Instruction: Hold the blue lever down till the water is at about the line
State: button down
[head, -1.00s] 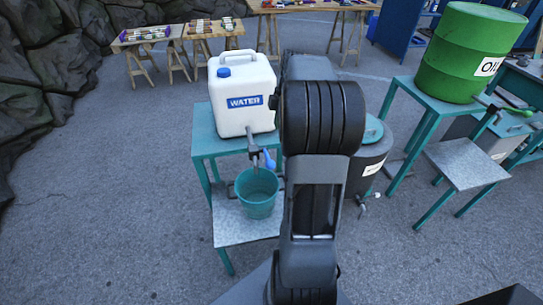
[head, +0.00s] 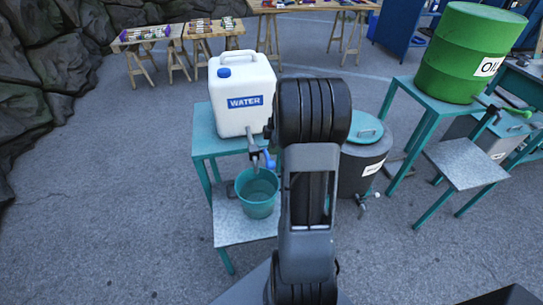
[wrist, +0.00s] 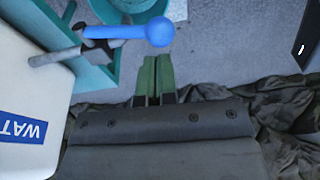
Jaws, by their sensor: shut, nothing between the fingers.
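The white WATER container (head: 243,88) stands on a teal stand, with a dark tap (head: 252,143) at its front. The blue lever (head: 270,160) on the tap is partly hidden by my arm in the head view. In the wrist view the lever (wrist: 118,32) sticks out sideways and ends in a blue ball. The teal bucket (head: 257,208) sits below the tap; its water level and line cannot be made out. My gripper (wrist: 155,62), with green fingers, is shut and empty, close to the ball but apart from it in the picture. The head view hides the gripper behind my arm.
The bucket stands on a grey lower shelf (head: 232,228). A dark drum with a teal lid (head: 364,135) stands just right of my arm. A green oil drum (head: 463,58) is on a stand at the right. Open paving lies to the left.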

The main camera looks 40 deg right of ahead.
aim_at(271, 161)
jog(key=shift+w+a+f, duration=0.1)
jog(key=shift+a+f, duration=0.1)
jog(key=shift+f, duration=0.7)
jog(key=shift+a+f, duration=0.15)
jog(key=shift+f, duration=0.7)
